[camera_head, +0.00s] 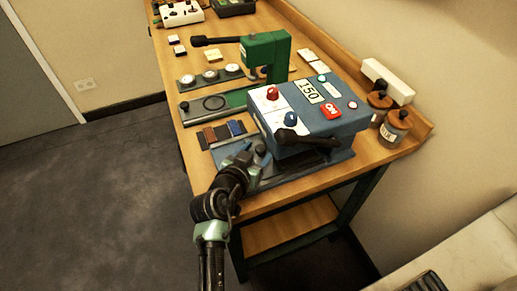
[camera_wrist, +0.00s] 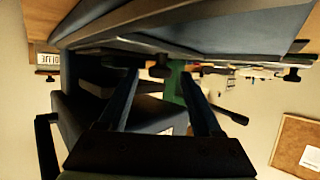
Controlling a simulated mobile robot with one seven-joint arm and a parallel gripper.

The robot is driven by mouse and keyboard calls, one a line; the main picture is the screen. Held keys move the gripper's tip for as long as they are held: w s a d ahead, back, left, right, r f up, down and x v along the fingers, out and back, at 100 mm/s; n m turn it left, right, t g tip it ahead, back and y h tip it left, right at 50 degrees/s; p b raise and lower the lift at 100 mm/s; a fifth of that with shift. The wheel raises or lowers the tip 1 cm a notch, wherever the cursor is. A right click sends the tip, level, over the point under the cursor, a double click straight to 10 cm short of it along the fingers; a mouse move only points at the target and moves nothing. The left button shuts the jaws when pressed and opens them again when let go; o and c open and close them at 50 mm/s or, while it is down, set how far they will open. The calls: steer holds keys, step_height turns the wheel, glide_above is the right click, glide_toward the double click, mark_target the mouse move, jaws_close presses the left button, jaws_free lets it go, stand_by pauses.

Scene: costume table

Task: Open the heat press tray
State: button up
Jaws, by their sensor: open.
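The heat press (camera_head: 318,118) is a blue-grey box with a white control panel, a "150" display, a red ON button and a black front handle (camera_head: 305,139). Its flat grey-blue tray (camera_head: 229,158) lies low under the box and sticks out to the left. My gripper (camera_head: 258,152) is at the press's left side, low over the tray. In the upside-down wrist view, my gripper (camera_wrist: 160,78) has its fingers apart, with the tray (camera_wrist: 235,32) close by and the press body (camera_wrist: 80,112) beyond. A small dark part shows near the fingertips; whether they touch it is unclear.
A green press (camera_head: 266,50) with a long black lever stands behind. Dark and blue swatches (camera_head: 222,134) lie just behind the tray. Two wood-lidded jars (camera_head: 393,128) stand at the right by the table's raised edge. Open floor (camera_head: 110,190) lies left of the table.

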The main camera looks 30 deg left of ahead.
steer(key=shift+w, duration=0.15)
jaws_close()
stand_by(0.4)
stand_by(1.0)
